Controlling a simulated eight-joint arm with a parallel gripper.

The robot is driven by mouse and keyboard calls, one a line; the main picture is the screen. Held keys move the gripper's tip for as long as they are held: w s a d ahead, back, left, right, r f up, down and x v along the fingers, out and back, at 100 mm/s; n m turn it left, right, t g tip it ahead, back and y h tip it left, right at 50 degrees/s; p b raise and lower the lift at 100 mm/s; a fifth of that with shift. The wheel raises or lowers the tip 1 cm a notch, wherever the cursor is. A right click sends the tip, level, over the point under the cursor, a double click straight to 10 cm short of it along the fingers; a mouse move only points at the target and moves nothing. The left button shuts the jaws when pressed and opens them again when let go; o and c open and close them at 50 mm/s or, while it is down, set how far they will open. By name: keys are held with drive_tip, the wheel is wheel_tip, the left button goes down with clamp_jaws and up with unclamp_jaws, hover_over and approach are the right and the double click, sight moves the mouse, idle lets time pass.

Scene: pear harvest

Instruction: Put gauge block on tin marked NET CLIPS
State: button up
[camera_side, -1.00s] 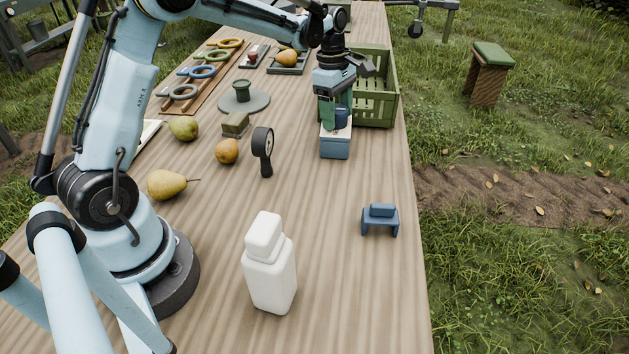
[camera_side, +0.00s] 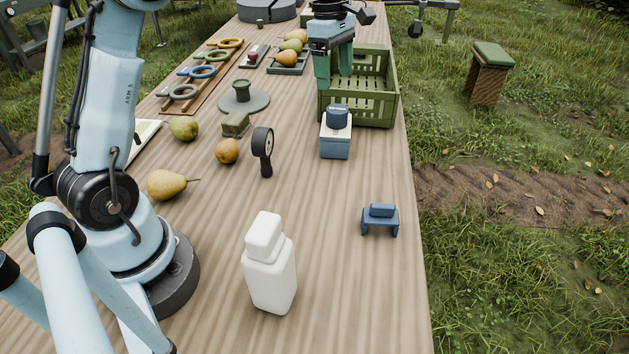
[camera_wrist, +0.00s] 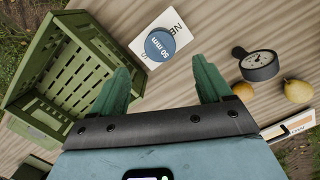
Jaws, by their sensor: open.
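The gauge block (camera_side: 337,117) is a short blue cylinder, and its top reads "50 mm" in the wrist view (camera_wrist: 160,44). It rests upright on the white lid of a blue tin (camera_side: 334,148), towards the lid's far side.
A green slatted crate (camera_side: 385,108) stands just behind and right of the tin. A dial gauge (camera_side: 263,145), pears (camera_side: 228,151) and a tan block (camera_side: 235,125) lie to the left. A white bottle (camera_side: 270,275) and small blue stand (camera_side: 380,218) are nearer, with bare table between.

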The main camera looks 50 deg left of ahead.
drive_tip(key=s+d+r+m+t+y, duration=0.1)
drive_tip(key=s+d+r+m+t, duration=0.25)
drive_tip(key=s+d+m, duration=0.4)
drive_tip(key=s+d+f+m+t, duration=0.2)
drive_tip(key=s+f+m, duration=0.4)
drive_tip(key=s+m, duration=0.4)
drive_tip(key=m+t, duration=0.1)
drive_tip(key=m, duration=0.2)
drive_tip(key=shift+s+d+m, duration=0.35)
drive_tip(key=shift+d, duration=0.05)
